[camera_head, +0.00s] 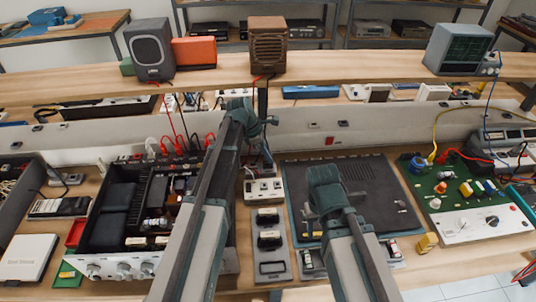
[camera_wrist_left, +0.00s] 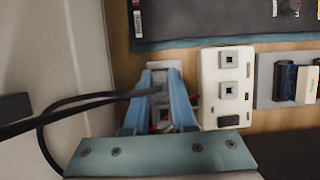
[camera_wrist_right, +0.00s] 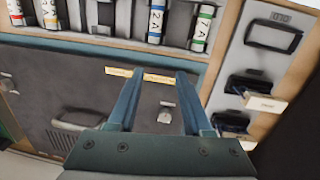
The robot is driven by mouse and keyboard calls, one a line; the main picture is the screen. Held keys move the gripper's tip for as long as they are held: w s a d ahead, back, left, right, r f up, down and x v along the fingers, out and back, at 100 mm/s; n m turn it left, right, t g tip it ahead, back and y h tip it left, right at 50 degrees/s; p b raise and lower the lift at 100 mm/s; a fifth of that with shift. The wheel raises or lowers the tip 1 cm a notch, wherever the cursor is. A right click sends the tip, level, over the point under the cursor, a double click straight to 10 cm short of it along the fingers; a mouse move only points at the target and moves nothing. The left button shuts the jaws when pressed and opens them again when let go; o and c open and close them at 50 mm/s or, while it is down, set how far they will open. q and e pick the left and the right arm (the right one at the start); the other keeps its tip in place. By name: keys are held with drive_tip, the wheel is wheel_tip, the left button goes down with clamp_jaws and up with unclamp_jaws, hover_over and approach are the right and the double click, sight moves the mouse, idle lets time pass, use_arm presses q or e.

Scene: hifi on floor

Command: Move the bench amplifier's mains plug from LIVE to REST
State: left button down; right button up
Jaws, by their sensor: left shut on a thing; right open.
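In the left wrist view my left gripper (camera_wrist_left: 164,88) is shut on a dark plug (camera_wrist_left: 152,95) with a black cable (camera_wrist_left: 85,100); the fingers hide most of the plug. A pale plate lies behind the fingertips; I cannot tell whether the plug touches it. Beside it is a white socket block (camera_wrist_left: 222,62) with two square sockets and a black switch; it also shows in the head view (camera_head: 263,190). No LIVE or REST label is readable. The open black chassis (camera_head: 118,205) with silver knobs looks like the amplifier. My right gripper (camera_wrist_right: 160,85) is open and empty above a dark panel.
A grey strip (camera_head: 272,270) with black fittings and white tags runs in front of the socket block. The dark flat case (camera_head: 370,200) lies right of it. A green circuit board (camera_head: 455,185) is further right. A low white wall (camera_head: 60,135) stands behind.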

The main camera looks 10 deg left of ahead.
use_arm(q)
drive_tip(key=shift+f+b, duration=0.65)
drive_tip(key=shift+f, duration=0.05)
use_arm(e)
drive_tip(key=shift+f, duration=0.7)
use_arm(q)
drive_tip(key=c, duration=0.7)
unclamp_jaws()
drive_tip(key=shift+o, duration=0.2)
drive_tip(key=shift+r, duration=0.1)
use_arm(e)
drive_tip(key=shift+r, duration=0.1)
use_arm(q)
drive_tip(key=p+v, duration=1.2)
drive_tip(key=v, duration=0.1)
drive_tip(key=shift+r+p, duration=0.35)
drive_tip(key=shift+p, duration=0.05)
use_arm(e)
wheel_tip(320, 180, up, 13)
drive_tip(key=shift+f, duration=0.2)
use_arm(q)
drive_tip(key=shift+s+a, duration=0.1)
